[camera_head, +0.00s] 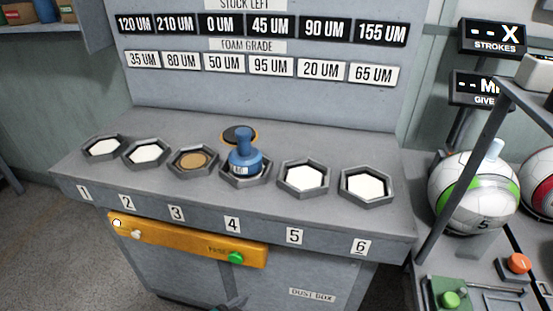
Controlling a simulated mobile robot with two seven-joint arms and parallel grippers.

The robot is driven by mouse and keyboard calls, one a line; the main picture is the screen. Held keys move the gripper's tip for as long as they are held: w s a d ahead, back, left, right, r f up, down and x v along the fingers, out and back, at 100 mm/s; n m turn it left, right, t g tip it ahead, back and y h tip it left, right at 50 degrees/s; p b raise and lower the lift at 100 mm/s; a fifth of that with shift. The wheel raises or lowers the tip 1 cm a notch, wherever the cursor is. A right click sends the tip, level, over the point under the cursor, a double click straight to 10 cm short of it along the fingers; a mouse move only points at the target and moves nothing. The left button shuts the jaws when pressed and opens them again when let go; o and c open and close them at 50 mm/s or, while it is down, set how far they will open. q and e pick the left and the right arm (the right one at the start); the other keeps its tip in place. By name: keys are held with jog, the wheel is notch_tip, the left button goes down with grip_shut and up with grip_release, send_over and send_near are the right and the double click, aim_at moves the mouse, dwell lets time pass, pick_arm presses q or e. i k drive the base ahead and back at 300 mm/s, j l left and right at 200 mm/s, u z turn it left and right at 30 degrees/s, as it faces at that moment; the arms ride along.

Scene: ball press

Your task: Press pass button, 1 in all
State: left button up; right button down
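A yellow panel (185,240) is fixed to the front of the grey bench, below numbers 2 to 4. A green button (235,258) sits at its right end, beside a small dark label that looks like PASS but is hard to read. A pale button (136,234) and a small white round light (117,223) are at its left end. Neither of my grippers is clearly in view. A small dark teal shape shows at the bottom edge below the panel; I cannot tell what it is.
The grey bench (270,216) has several hexagonal holders; a blue-handled tool (244,150) stands in number 4 and a brown disc (194,160) lies in number 3. At right are balls (473,195), another green button (450,299) and an orange button (518,263).

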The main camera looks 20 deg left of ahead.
aim_at(236, 257)
jog(key=u, duration=1.15)
